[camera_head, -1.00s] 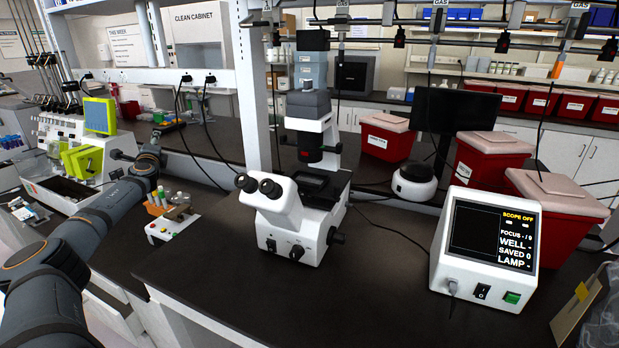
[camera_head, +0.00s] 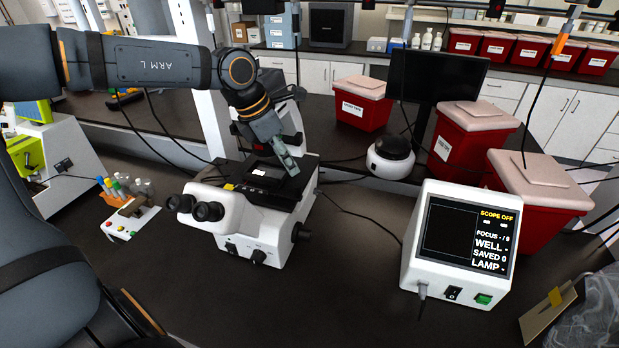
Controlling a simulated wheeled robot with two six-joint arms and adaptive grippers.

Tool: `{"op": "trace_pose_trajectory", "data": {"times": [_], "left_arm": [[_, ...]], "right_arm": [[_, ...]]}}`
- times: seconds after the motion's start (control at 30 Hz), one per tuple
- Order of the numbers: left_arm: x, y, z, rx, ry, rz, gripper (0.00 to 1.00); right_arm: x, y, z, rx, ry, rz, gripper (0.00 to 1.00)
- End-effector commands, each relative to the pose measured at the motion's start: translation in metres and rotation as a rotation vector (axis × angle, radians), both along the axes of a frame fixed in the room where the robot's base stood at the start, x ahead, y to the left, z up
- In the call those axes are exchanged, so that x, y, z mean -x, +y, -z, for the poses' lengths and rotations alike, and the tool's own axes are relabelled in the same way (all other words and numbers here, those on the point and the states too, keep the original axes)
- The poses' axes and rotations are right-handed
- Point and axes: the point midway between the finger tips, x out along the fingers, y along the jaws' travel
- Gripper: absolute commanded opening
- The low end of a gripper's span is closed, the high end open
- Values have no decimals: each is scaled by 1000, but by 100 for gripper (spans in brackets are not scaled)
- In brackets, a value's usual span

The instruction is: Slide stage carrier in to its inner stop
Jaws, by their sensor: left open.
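The white inverted microscope (camera_head: 240,225) stands on the dark bench, its eyepieces facing the front left. Its black stage (camera_head: 305,176) is on top, with a pale rectangular patch in the middle of it. I cannot make out the stage carrier's edges or how far in it sits. My left arm comes in from the upper left across the microscope's column. My left gripper (camera_head: 288,163) points down just above the stage, open and small in the view. I cannot tell whether it touches the stage. My right gripper is not in view.
A control box (camera_head: 455,245) reading "SCOPE OFF" stands to the right. Red bins (camera_head: 470,145) and a round white device (camera_head: 391,157) stand behind. The bench front is mostly clear.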

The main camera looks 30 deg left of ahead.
Motion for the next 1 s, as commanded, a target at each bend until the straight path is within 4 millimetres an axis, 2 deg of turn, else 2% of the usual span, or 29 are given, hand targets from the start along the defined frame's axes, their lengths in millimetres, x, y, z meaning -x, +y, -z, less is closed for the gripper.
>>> {"op": "trace_pose_trajectory", "data": {"times": [0.17,0.27,0.4,0.6,0.73,1.0], "left_arm": [[-3,-1,7,-1,3,0,42],[-7,-5,23,0,6,0,42],[-17,-11,51,-1,7,-2,42],[-28,-17,82,1,3,-2,42],[-33,-19,93,2,-1,-4,42],[-34,-20,97,3,-4,-5,42]], "right_arm": [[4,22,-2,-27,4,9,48],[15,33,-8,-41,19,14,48],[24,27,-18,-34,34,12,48],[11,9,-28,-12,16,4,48],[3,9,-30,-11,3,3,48],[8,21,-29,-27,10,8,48]]}}
